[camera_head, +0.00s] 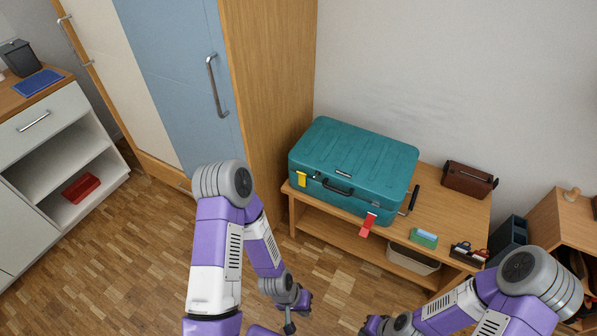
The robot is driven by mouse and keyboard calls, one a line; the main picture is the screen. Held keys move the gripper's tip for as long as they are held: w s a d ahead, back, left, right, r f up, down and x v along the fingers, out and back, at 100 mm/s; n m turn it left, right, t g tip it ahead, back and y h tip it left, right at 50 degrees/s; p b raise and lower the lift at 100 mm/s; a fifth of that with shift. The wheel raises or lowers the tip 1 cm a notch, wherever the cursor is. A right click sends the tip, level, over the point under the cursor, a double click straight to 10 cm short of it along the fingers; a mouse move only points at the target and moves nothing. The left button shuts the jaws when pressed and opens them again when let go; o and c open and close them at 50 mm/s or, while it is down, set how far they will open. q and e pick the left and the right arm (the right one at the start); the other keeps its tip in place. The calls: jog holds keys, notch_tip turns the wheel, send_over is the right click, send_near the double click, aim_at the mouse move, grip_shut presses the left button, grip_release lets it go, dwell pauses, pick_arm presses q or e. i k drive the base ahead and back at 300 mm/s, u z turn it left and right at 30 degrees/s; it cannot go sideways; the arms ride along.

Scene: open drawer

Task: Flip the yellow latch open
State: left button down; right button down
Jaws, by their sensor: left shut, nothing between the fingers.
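A closed teal case (352,165) lies on a wooden bench. The yellow latch (301,179) is at the left end of its front face and appears to lie flat against it. A red latch (368,224) at the right end of the front hangs down and outward. A dark handle (337,188) is between them. My left gripper (289,326) is shut and empty, low in the view, in front of and well below the case, apart from the latch. My right arm comes in from the lower right; its wrist is at the bottom edge and its fingers are out of view.
A tall cabinet (180,80) stands close to the case's left. The floor before the bench is clear.

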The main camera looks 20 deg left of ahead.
aim_at(302, 179)
jog(key=u, duration=0.3)
jog(key=i, duration=1.15)
jog(key=z, duration=0.4)
